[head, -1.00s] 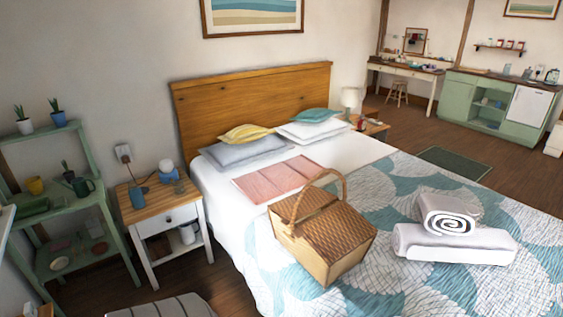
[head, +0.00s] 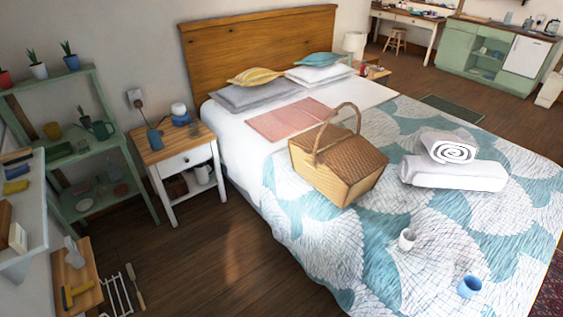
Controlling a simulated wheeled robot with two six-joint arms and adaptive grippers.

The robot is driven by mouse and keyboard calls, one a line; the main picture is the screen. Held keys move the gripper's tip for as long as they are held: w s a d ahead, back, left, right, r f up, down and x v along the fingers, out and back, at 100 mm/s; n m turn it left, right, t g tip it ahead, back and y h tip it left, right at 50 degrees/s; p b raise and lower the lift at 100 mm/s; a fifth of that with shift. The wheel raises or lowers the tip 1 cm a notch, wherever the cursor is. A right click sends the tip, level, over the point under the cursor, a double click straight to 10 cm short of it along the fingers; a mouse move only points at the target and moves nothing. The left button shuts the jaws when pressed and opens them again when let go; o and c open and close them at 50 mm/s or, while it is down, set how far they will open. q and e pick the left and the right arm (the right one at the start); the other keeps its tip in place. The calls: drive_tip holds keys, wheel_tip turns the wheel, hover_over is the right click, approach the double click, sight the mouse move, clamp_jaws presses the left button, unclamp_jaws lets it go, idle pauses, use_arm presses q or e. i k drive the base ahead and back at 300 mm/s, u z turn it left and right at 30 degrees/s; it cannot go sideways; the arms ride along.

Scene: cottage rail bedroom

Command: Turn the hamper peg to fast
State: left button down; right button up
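A wicker hamper (head: 338,168) with a raised arched handle (head: 343,128) stands upright on the bed, near its middle. Its lids look shut. Its peg is too small to make out at this distance, so I cannot tell how it is turned. Neither of my grippers is in view.
The bed (head: 300,235) bears rolled white towels (head: 453,165) right of the hamper, with a white cup (head: 407,239) and a blue cup (head: 470,287) nearer. A nightstand (head: 178,155) and green shelf (head: 95,170) stand left. Bare wooden floor (head: 215,255) lies left of the bed.

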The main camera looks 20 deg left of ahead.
sight(308, 164)
drive_tip(key=u, duration=0.8)
drive_tip(key=i, duration=1.55)
drive_tip(key=z, duration=0.45)
